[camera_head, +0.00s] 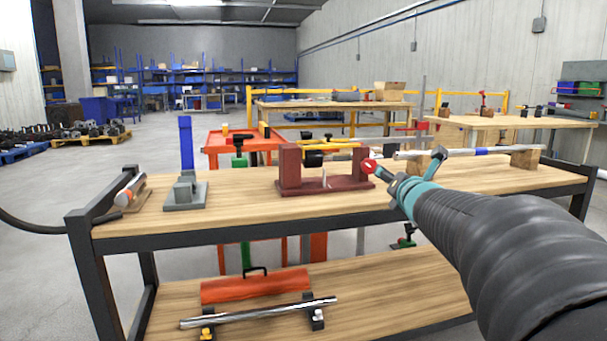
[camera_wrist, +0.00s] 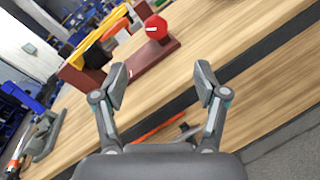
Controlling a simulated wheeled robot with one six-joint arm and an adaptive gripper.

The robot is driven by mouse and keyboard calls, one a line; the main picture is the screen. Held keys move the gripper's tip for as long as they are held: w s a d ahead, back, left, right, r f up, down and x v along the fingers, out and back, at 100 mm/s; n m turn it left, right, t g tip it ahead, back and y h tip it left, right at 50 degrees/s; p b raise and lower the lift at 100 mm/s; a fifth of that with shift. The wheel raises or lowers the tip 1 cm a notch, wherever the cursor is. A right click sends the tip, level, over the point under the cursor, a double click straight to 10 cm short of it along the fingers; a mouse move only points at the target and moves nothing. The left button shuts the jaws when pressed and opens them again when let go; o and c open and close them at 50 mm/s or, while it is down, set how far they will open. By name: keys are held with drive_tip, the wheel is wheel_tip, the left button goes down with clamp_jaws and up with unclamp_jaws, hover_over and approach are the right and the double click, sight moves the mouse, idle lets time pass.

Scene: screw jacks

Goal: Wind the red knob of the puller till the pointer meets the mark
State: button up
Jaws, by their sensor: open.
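The puller (camera_head: 325,184) is a dark red frame with two uprights on the wooden bench top. A yellow bar (camera_head: 331,143) runs along its top. Its red knob (camera_head: 369,166) is at the right end, close to my gripper (camera_head: 408,184). In the wrist view the red knob (camera_wrist: 156,27) shows a white stripe and lies beyond my fingertips, above the gap between them. My gripper (camera_wrist: 162,88) is open and empty, apart from the knob. A small pale upright piece (camera_head: 324,178) shows between the uprights; I cannot tell pointer from mark.
A grey block with a blue post (camera_head: 185,190) stands left of the puller. A silver rod (camera_head: 465,152) lies behind my gripper, with a wooden block (camera_head: 525,158) at its right end. The bench front between the puller and the edge is clear.

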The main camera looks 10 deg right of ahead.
sight(371, 167)
drive_tip(key=w+n+y, duration=0.1)
drive_tip(key=w+n, duration=0.2)
drive_tip(key=w, duration=0.3)
drive_tip(key=w+d+f+n+y, duration=0.1)
drive_tip(key=w+n, duration=0.3)
drive_tip(key=w, duration=0.2)
drive_tip(key=w+d+n+t+y, duration=0.1)
drive_tip(key=w+n, duration=0.2)
drive_tip(key=w, duration=0.3)
drive_tip(key=shift+d+f+n+y+p, duration=0.2)
drive_tip(key=shift+f+n+y+p, duration=0.1)
drive_tip(key=shift+f+y+p, duration=0.1)
drive_tip(key=c, duration=1.1)
